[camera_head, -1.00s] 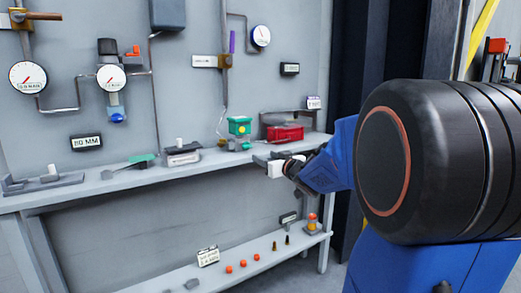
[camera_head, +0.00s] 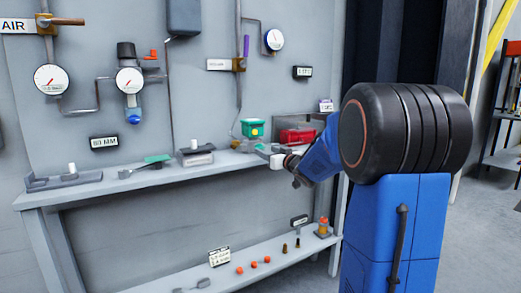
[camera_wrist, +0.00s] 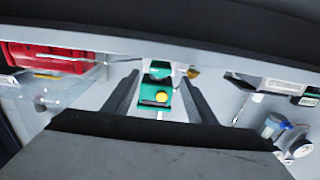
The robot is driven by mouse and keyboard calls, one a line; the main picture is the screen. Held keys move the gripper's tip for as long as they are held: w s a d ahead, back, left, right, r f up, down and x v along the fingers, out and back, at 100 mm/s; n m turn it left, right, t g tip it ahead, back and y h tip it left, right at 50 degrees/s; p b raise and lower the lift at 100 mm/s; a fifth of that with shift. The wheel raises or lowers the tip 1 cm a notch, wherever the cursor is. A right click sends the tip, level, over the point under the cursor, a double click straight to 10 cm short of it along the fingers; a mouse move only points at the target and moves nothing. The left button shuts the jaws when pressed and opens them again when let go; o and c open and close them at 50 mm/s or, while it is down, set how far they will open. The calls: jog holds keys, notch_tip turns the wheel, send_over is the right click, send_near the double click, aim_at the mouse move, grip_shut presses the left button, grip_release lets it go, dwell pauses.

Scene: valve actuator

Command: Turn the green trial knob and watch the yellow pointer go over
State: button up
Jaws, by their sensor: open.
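A green box (camera_head: 253,128) with a yellow round spot stands at the right part of the bench. In the wrist view, the green unit (camera_wrist: 148,101) and its yellow spot (camera_wrist: 161,97) lie ahead, between the lines of my two fingers. I cannot tell which green part is the trial knob, nor make out a pointer on it. My gripper (camera_head: 268,151) is open and empty, in front of the bench edge just below and right of the green box. It also shows in the wrist view (camera_wrist: 158,80), with nothing visibly touching its fingers.
A red box (camera_head: 297,137) sits right of the green unit, close to my gripper. The bench (camera_head: 100,187) carries a flat green-handled tool (camera_head: 156,159) and a grey block (camera_head: 196,158). Gauges (camera_head: 130,80) and pipes cover the wall. A lower shelf (camera_head: 190,277) holds small parts.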

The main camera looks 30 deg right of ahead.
aim_at(261, 148)
jog(key=shift+w+a, duration=0.15)
jog(key=shift+w, duration=3)
jog(key=shift+c, duration=0.7)
jog(key=c, duration=0.9)
